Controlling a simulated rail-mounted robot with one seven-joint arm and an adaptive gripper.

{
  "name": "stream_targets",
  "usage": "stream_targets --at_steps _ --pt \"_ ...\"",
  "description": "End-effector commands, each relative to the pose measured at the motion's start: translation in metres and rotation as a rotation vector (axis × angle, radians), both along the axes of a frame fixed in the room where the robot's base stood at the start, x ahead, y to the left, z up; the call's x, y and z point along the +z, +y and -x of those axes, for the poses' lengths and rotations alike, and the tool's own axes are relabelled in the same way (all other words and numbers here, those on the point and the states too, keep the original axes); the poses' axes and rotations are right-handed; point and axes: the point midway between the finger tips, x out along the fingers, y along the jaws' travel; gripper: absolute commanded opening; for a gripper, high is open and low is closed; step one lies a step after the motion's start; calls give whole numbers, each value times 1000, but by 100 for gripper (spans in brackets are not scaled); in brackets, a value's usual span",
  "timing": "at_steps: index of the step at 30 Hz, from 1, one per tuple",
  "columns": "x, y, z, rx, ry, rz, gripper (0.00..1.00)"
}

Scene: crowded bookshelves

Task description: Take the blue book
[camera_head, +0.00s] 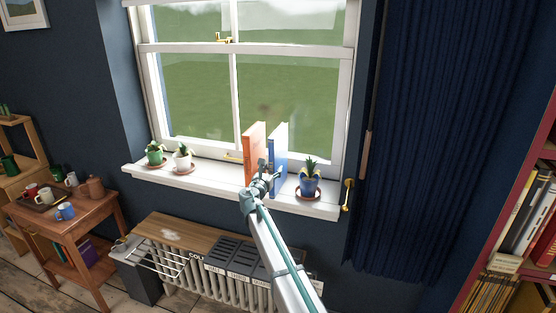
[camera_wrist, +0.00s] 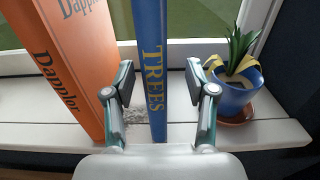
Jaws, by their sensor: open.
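The blue book (camera_head: 278,157) stands upright on the window sill, spine toward me. In the wrist view the blue book (camera_wrist: 152,70) shows yellow letters reading "TREES" on its spine. My gripper (camera_head: 264,172) is at the sill in front of the books. In the wrist view my gripper (camera_wrist: 159,85) is open, with one finger on each side of the blue book's spine. A gap shows between each finger and the book.
An orange book (camera_wrist: 65,70) stands just left of the blue one, close to the left finger. A blue pot with a plant (camera_wrist: 233,92) stands close to the right finger. Two more potted plants (camera_head: 182,158) are on the sill (camera_head: 215,178) further left. A radiator (camera_head: 195,278) is below.

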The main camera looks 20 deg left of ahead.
Motion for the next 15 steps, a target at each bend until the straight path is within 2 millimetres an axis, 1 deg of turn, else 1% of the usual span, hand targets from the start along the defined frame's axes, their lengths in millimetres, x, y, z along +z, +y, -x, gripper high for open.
stream_targets --at_steps 1,8,11,15 --pt "2 2 -10 -1 1 0 56" --pt "0 3 -22 0 2 -1 56" --pt "-1 6 -33 -1 2 -1 56" --pt "-3 11 -52 -1 2 -2 56"
